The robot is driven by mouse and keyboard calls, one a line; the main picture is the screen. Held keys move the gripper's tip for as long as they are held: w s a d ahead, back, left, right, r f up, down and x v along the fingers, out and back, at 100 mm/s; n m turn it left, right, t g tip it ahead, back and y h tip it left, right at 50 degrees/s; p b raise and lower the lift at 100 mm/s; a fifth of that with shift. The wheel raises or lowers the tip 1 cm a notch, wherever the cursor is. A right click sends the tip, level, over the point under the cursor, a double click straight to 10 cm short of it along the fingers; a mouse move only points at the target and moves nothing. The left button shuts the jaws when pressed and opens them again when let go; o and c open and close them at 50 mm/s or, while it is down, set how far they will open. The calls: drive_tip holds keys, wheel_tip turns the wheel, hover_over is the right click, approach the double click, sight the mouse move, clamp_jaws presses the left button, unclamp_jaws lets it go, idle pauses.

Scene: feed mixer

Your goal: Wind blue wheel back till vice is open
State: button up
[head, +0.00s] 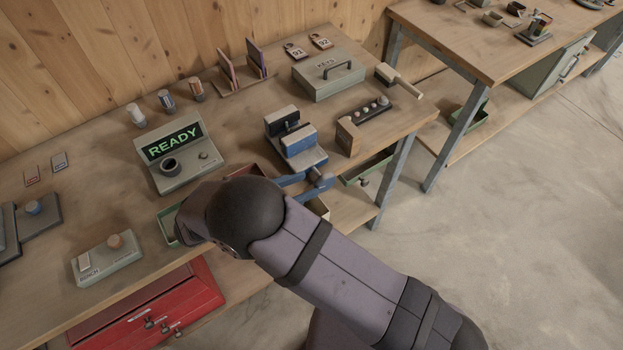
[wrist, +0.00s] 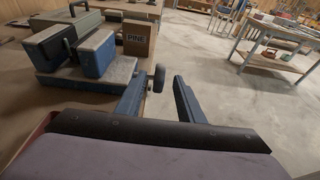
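The vice (head: 300,158) sits at the front edge of the bench, with blue, grey-topped jaws. In the wrist view the vice (wrist: 95,82) is at the upper left. A dark piece shows between its two jaws, with a gap there. A small blue-grey wheel (wrist: 158,77) shows at the vice's front side; in the head view it (head: 322,181) is partly covered by my fingers. My gripper (wrist: 161,80) is open, its blue fingers apart with the wheel seen between their tips. I cannot tell whether either finger touches it. My arm hides part of the bench front in the head view.
A grey READY box (head: 172,172) stands left of the vice. A wooden block (head: 347,138) with a dark strip is at its right, and a KEYS box (head: 328,76) behind. Green trays (head: 368,168) hang below the bench edge. Open floor lies in front.

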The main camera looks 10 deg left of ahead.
sight(319, 180)
drive_tip(key=p, duration=0.4)
drive_tip(key=shift+w+d+r+g+y, duration=0.15)
drive_tip(key=shift+d+r+g+y, duration=0.1)
drive_tip(key=shift+g+y, duration=0.15)
drive_tip(key=shift+p+x, duration=1.6)
drive_tip(key=shift+x, duration=2.1)
drive_tip(key=shift+f, duration=0.15)
clamp_jaws()
